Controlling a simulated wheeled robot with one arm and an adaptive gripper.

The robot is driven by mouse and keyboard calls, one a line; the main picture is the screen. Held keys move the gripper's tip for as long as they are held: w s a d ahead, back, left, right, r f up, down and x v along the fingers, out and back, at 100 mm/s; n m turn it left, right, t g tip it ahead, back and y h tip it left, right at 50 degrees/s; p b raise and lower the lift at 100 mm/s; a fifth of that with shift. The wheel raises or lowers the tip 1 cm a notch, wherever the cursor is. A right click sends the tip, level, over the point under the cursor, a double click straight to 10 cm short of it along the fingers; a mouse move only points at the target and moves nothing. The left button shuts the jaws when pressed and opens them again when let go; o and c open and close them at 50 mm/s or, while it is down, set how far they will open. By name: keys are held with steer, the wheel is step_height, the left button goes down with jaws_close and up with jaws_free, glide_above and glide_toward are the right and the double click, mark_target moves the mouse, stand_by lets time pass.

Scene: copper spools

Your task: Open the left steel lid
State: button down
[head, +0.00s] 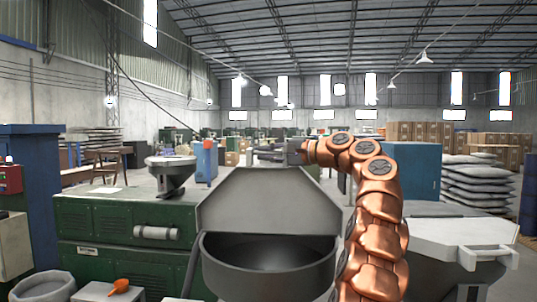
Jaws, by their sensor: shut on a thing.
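The left steel lid (268,203) is a grey plate standing raised at the back of a round steel bin (268,270). The bin's mouth is uncovered, and its dark inside shows. My gripper (265,155) is at the lid's top edge, shut on the lid, probably by its handle. The grip itself is too small and partly hidden to make out. My copper arm rises to the right of the bin and bends left to the lid's top. A second steel lid (455,240) lies shut at the right, with a pale bar handle (486,257) at its front.
A green machine (95,225) with a small metal funnel (171,175) on top stands at the left. A grey bucket (43,287) and an orange scoop (119,287) are at the lower left. Stacked pale sacks (475,182) and a blue cabinet (415,170) stand behind at the right.

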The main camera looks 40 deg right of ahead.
steer(key=shift+w+d, duration=0.35)
steer(key=shift+w, duration=0.15)
steer(key=shift+m, duration=0.3)
steer(key=c, duration=1.2)
jaws_free()
steer(key=v, duration=1.2)
steer(key=shift+d, duration=0.1)
steer(key=shift+r, duration=0.1)
